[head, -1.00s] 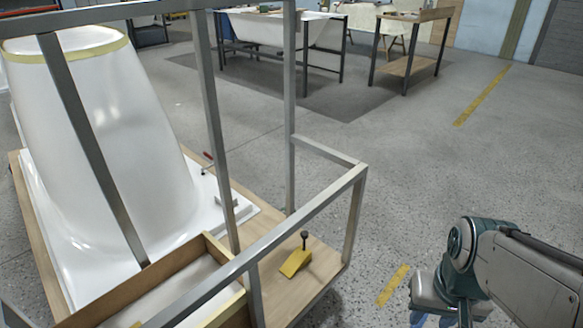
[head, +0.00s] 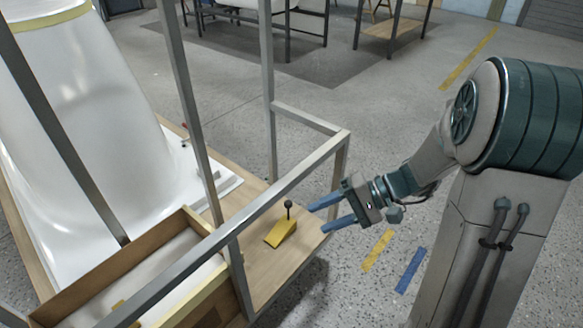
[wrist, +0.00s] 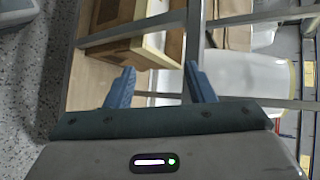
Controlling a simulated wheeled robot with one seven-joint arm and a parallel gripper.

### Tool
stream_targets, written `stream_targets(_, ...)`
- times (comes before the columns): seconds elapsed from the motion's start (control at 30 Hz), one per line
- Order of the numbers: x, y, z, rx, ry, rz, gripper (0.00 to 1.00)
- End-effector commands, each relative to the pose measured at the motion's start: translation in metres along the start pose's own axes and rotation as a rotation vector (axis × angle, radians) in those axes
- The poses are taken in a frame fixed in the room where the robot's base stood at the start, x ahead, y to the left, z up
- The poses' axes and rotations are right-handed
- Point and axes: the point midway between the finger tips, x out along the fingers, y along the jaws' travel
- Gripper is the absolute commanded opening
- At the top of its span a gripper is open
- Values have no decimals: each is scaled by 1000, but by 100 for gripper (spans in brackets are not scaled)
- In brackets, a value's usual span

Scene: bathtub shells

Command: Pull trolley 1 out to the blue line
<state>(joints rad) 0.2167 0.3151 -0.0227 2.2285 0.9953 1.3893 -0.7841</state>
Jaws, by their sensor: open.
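A trolley (head: 262,288) with a wooden deck and grey metal frame fills the left of the head view; no number shows on it. A tall white bathtub shell (head: 75,130) stands on it. A yellow wedge (head: 280,233) with a black-knobbed stem is on the deck's near end. My gripper (head: 319,217) is open and empty at the trolley's right end, beside the frame's corner post. The wrist view shows its two blue fingers (wrist: 160,88) apart, with a frame bar (wrist: 190,25) beyond them. A short blue line (head: 410,270) lies on the floor right of the trolley.
A yellow floor mark (head: 377,250) lies between the trolley and the blue line. A wooden box (head: 180,235) sits within the trolley frame. Work tables (head: 393,30) stand at the back. Speckled floor (head: 370,110) is clear between. Another yellow line (head: 468,58) runs farther off.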

Motion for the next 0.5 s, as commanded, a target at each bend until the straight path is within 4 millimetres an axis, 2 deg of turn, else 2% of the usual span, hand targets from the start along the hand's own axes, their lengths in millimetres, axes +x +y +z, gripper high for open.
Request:
stream_targets(0.03, -4, 4, -18, 1, 32, -89, 49)
stream_targets(0.2, -24, 9, -71, -57, 185, -342, 49)
stream_targets(0.33, -38, 16, -97, -96, 289, -453, 49)
stream_targets(0.5, -46, 21, -112, -123, 355, -509, 49)
